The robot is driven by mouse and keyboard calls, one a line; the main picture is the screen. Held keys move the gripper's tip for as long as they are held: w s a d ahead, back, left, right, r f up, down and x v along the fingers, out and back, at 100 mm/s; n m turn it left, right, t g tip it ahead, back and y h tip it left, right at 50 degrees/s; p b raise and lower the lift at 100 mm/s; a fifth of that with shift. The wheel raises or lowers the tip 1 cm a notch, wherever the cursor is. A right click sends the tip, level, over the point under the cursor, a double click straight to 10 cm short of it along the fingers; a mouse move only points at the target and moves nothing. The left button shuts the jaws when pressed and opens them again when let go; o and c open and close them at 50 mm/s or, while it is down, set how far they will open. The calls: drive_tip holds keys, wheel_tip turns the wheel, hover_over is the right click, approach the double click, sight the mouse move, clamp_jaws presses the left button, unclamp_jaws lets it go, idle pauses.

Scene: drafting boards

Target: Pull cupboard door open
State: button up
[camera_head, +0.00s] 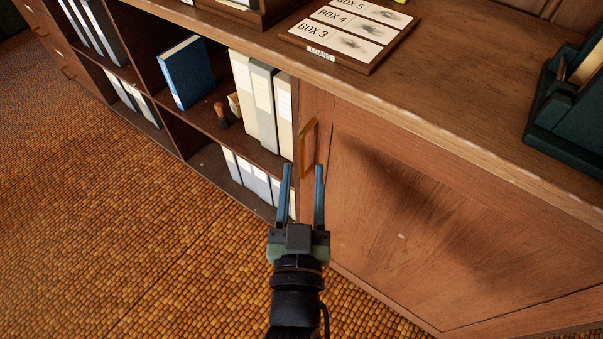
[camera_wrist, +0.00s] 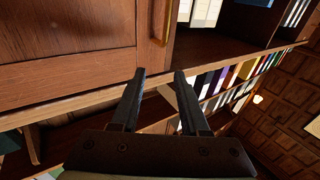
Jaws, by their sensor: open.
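The cupboard door (camera_head: 400,225) is a brown wooden panel at the right in the head view, and it looks shut. Its upright, brass-coloured handle (camera_head: 308,148) is on the door's left edge. My gripper (camera_head: 304,168) is open and empty, its two blue-grey fingers pointing at the handle, which shows just beyond the fingertips. In the wrist view my gripper (camera_wrist: 159,74) is also open. There the door (camera_wrist: 70,45) is at upper left and the handle (camera_wrist: 162,22) is above the fingertips, not between them.
Open shelves left of the door hold a blue binder (camera_head: 186,72), pale binders (camera_head: 262,100) and lower files (camera_head: 250,180). The wooden counter (camera_head: 440,100) overhangs the door and bears a label board (camera_head: 345,32) and a dark green holder (camera_head: 570,100). The woven floor (camera_head: 100,200) is clear at left.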

drive_tip(key=b, duration=0.1)
approach(302, 157)
drive_tip(key=shift+g, duration=0.4)
drive_tip(key=w, duration=0.3)
drive_tip(key=w+b, duration=0.1)
drive_tip(key=w, duration=0.3)
drive_tip(key=w+b, duration=0.1)
drive_tip(key=w, duration=0.2)
drive_tip(key=shift+w+d+r, duration=0.25)
drive_tip(key=shift+r, duration=0.15)
clamp_jaws()
idle(0.6)
